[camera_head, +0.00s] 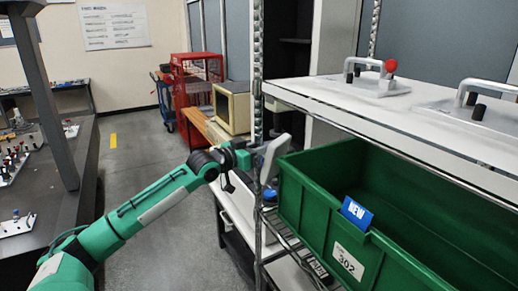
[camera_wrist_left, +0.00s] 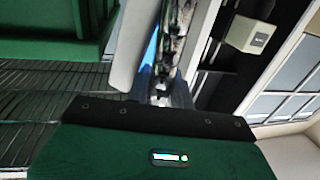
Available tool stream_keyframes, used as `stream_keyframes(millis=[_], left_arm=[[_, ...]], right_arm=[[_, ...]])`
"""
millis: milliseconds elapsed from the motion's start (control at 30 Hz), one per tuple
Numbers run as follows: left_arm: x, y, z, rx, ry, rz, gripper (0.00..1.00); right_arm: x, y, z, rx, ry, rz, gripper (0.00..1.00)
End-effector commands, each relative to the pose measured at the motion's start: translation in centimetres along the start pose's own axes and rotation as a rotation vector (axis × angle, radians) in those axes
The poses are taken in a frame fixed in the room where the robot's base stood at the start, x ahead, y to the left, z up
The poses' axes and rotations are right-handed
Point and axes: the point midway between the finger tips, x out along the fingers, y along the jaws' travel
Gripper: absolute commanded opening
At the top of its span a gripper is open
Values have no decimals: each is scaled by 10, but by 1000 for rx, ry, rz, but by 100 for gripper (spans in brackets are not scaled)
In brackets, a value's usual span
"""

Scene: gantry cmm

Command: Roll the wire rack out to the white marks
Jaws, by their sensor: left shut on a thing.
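The wire rack stands at the right in the head view, with a chrome front post (camera_head: 258,75) and a wire shelf (camera_head: 285,235). My left gripper (camera_head: 268,160) reaches in from the left and is shut on the post at about the height of the green bin. In the left wrist view the post (camera_wrist_left: 176,42) runs between the fingers (camera_wrist_left: 158,85), and the wire shelf (camera_wrist_left: 50,85) shows at the left. The rack's feet are hidden or out of frame. I see no white marks on the floor. My right gripper is not in view.
A green bin (camera_head: 351,216) with a blue "NEW" card sits on the rack. Fixtures with handles stand on the white upper shelf (camera_head: 345,100). A red cage cart (camera_head: 183,85) and a beige monitor (camera_head: 231,107) are behind. The grey aisle floor (camera_head: 150,160) is clear beside a dark bench at left.

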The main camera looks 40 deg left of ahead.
Motion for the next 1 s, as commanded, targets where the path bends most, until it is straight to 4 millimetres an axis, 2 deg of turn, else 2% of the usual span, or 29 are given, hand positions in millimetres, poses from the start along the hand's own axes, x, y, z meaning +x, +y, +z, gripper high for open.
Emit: stream_keyframes(millis=[33,400,433,533,833,1000], left_arm=[[-1,-5,-14,8,25,-8,0],[-1,-5,-15,8,25,-8,0],[-1,-5,-15,9,25,-8,24],[-1,-5,-13,8,21,-8,44],[-1,-3,-7,4,13,-5,44],[-8,-3,-4,4,10,-5,44]], right_arm=[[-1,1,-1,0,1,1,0],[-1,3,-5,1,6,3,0],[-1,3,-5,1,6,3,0],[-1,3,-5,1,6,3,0],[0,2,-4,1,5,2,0],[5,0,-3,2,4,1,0]])
